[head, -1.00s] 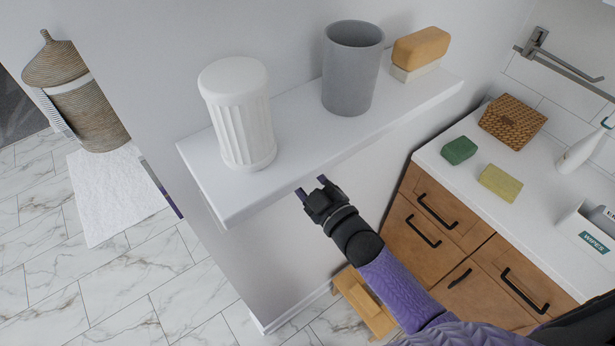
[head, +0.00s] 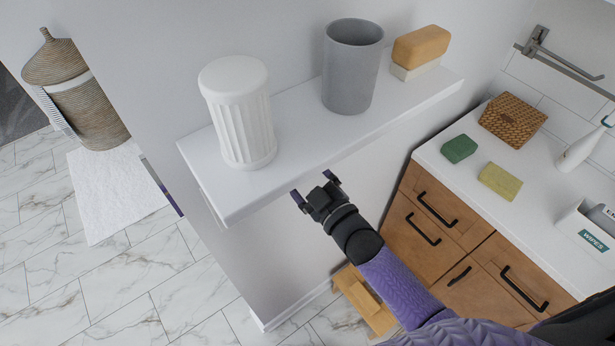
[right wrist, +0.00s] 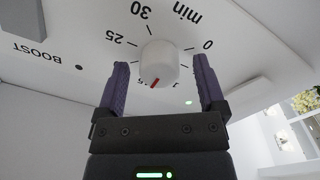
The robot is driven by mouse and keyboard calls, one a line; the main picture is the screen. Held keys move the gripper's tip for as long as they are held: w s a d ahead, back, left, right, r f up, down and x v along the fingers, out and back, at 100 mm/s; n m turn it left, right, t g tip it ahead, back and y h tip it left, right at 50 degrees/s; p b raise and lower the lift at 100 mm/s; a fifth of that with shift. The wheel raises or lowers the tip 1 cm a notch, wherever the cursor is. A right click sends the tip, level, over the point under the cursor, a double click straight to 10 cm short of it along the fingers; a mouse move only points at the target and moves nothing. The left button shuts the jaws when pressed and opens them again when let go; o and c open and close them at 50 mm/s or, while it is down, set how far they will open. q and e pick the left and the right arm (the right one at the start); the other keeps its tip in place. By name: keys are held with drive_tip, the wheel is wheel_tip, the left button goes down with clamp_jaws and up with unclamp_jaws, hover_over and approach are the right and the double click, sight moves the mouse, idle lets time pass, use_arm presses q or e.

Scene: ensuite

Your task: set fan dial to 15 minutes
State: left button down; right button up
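The fan dial (right wrist: 159,62) is a round white knob with a red pointer line, on the white underside of the shelf unit in the right wrist view. The pointer faces down in the picture, slightly left, away from the printed 30. Printed 0, 25, 30 and "min" show around the knob; marks on the lower side are hidden by my gripper. My right gripper (right wrist: 160,88) is open, its purple fingers on either side of the knob with gaps. In the head view my right gripper (head: 315,188) is at the shelf's front edge; the dial is hidden there. My left gripper is not in view.
The white shelf (head: 300,150) holds a white fluted jar (head: 238,115), a grey cup (head: 352,70) and an orange-tan block (head: 420,46). A counter with drawers (head: 440,225) stands to the right. A "BOOST" label and a green light (right wrist: 188,102) show near the dial.

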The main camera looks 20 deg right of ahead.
drive_tip(key=v, duration=1)
drive_tip(key=shift+f, duration=0.1)
drive_tip(key=s+d+f+m+g+h+b, duration=0.1)
drive_tip(key=s+f+m+g+b, duration=0.2)
drive_tip(key=f, duration=0.8)
drive_tip(key=s+d+f+g+h+b, duration=0.1)
drive_tip(key=s+f+g+h+b, duration=0.25)
drive_tip(key=f, duration=0.75)
drive_tip(key=s+d+f+m+g+b, duration=0.15)
drive_tip(key=s+f+b, duration=0.3)
drive_tip(key=f, duration=0.65)
drive_tip(key=s+f+m+g+h+b, duration=0.1)
drive_tip(key=s+f+m+g+b, duration=0.2)
drive_tip(key=s+f+g+b, duration=0.4)
drive_tip(key=s+f+g, duration=0.1)
drive_tip(key=s+f, duration=0.7)
drive_tip(key=s, duration=0.2)
drive_tip(key=shift+s+g, duration=0.35)
drive_tip(key=shift+g, duration=0.05)
drive_tip(key=shift+f, duration=0.15)
